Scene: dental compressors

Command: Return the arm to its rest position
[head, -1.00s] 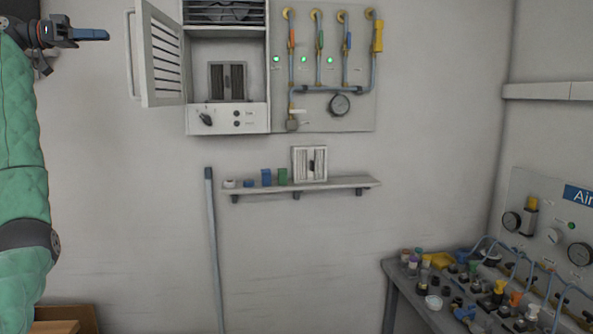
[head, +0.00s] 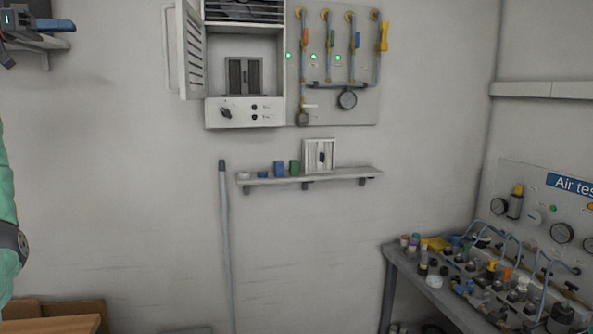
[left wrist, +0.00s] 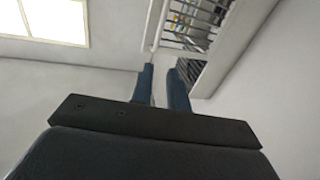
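My left gripper (head: 68,26) is at the top left corner of the head view, its blue fingers pointing right. My green-sleeved left arm (head: 6,215) shows only in part at the left edge. In the left wrist view the two blue fingers of the left gripper (left wrist: 160,78) stand apart with a gap between them. Nothing is held in that gap. My right gripper is in neither view.
An open-doored wall cabinet (head: 244,113) and a pipe panel (head: 345,110) hang on the wall. Below is a shelf (head: 345,174) with small blocks. A crowded bench (head: 391,258) stands at right. Cardboard boxes (head: 70,306) sit low at left. The wall between gripper and cabinet is clear.

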